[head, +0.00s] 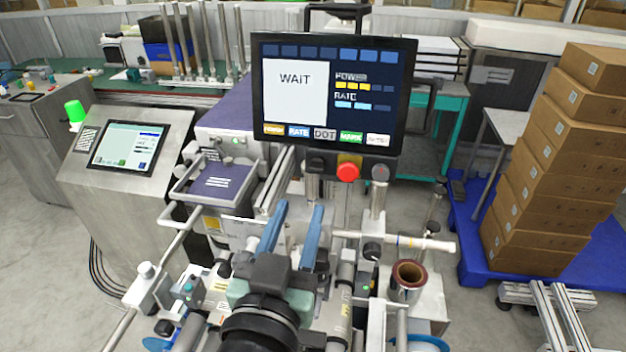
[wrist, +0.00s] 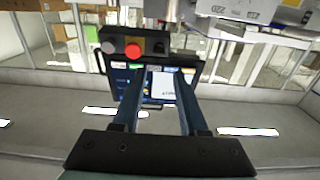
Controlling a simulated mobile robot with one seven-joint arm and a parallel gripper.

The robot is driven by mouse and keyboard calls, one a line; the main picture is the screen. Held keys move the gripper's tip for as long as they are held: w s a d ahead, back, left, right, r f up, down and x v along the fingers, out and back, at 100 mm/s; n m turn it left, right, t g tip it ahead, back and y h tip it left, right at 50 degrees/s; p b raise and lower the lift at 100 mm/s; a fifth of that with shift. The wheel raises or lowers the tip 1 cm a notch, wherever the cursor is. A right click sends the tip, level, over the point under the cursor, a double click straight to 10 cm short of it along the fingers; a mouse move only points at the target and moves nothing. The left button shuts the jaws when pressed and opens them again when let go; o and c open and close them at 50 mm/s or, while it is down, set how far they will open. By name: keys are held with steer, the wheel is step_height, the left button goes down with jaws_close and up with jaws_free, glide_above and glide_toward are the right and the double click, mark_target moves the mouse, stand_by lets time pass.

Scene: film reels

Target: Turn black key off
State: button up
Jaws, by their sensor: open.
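A black key (wrist: 157,46) sits on the strip beside the red button, to its right in the wrist view, where the scene looks upside down. In the head view the dark key (head: 316,163) is left of the red button (head: 347,172), under the screen (head: 333,95) that reads WAIT. Which way the key is turned is too small to tell. My gripper (head: 299,206) is open and empty, its two blue fingers pointing toward the panel, below the key in the head view. In the wrist view my gripper (wrist: 158,73) is apart from the key.
A grey knob (head: 380,173) is right of the red button. A purple-topped platform (head: 215,185) and a tilted console (head: 122,150) stand left. A horizontal roller (head: 410,242) and a reel core (head: 408,273) are right. Stacked cartons (head: 560,150) stand farther right.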

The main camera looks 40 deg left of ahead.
mark_target(315, 169)
steer(key=p+x, duration=0.3)
steer(key=x, duration=0.5)
steer(key=shift+w+r, duration=0.15)
steer(key=shift+w, duration=0.25)
steer(key=shift+w+a, duration=0.35)
steer(key=shift+w, duration=0.15)
steer(key=shift+c, duration=0.3)
jaws_close()
